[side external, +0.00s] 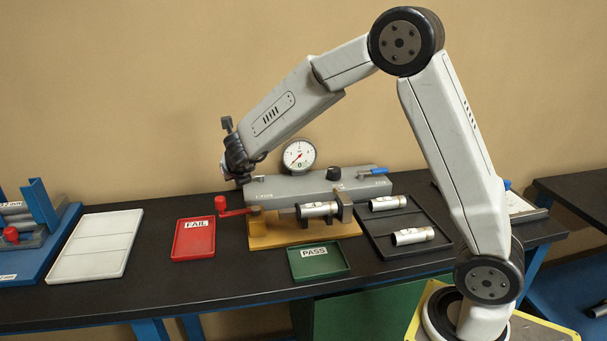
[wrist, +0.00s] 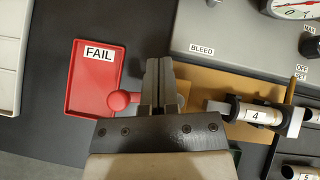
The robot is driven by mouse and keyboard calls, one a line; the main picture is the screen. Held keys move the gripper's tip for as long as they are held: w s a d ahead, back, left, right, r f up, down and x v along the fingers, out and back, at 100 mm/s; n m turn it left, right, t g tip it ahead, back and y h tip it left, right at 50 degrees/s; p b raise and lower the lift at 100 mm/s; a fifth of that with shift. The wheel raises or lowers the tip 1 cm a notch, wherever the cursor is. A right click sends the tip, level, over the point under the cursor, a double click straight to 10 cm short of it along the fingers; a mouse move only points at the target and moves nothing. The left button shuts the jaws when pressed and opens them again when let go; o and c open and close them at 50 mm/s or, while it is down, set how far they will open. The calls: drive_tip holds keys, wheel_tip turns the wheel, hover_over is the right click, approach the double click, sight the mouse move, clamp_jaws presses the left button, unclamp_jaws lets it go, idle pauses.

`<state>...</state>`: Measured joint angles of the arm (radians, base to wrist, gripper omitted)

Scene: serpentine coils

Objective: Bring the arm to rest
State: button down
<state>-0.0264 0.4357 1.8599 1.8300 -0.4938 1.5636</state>
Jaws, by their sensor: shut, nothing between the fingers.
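My gripper (side external: 242,181) is above the left end of the grey test rig (side external: 320,187), near the red-knobbed lever (side external: 221,203). In the wrist view its two fingers (wrist: 158,72) are together with nothing between them. They appear to the right of the red FAIL tray (wrist: 84,88) and to the left of the rig's grey body. A silver tube (side external: 318,209) sits in the rig's fixture; it shows in the wrist view with a label 4 (wrist: 254,114), well right of my fingers.
The FAIL tray (side external: 193,238) and green PASS tray (side external: 319,262) look empty. A dark tray (side external: 376,234) holds two silver tubes. A pale tray (side external: 95,245) and a blue rack (side external: 40,240) stand left. A round gauge (side external: 299,155) rises behind the rig.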

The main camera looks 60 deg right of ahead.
drive_tip(key=s+a+f+n+y, duration=0.1)
drive_tip(key=s+a+n+y, duration=0.3)
drive_tip(key=n, duration=0.8)
drive_tip(key=s+a+f+n+y, duration=0.1)
drive_tip(key=s+a+n+y, duration=0.15)
drive_tip(key=s+n, duration=0.65)
drive_tip(key=s+f+n+g, duration=0.1)
drive_tip(key=s+n, duration=0.3)
drive_tip(key=n, duration=0.2)
drive_tip(key=s+f+n+g, duration=0.2)
drive_tip(key=s+n, duration=0.2)
drive_tip(key=n, duration=0.2)
drive_tip(key=s+f+n+g, duration=0.1)
drive_tip(key=s+f+n, duration=0.1)
drive_tip(key=n, duration=0.5)
drive_tip(key=shift+s+a+f+g+h, duration=0.1)
drive_tip(key=shift+s+a+g+h, duration=0.05)
drive_tip(key=shift+s, duration=0.3)
drive_tip(key=shift+s+a+f+g+h, duration=0.1)
drive_tip(key=shift+s+g, duration=0.05)
drive_tip(key=shift+s, duration=0.3)
drive_tip(key=shift+s+d+f+n, duration=0.15)
drive_tip(key=shift+s+n, duration=0.35)
drive_tip(key=shift+s, duration=0.05)
drive_tip(key=c, duration=1.3)
unclamp_jaws()
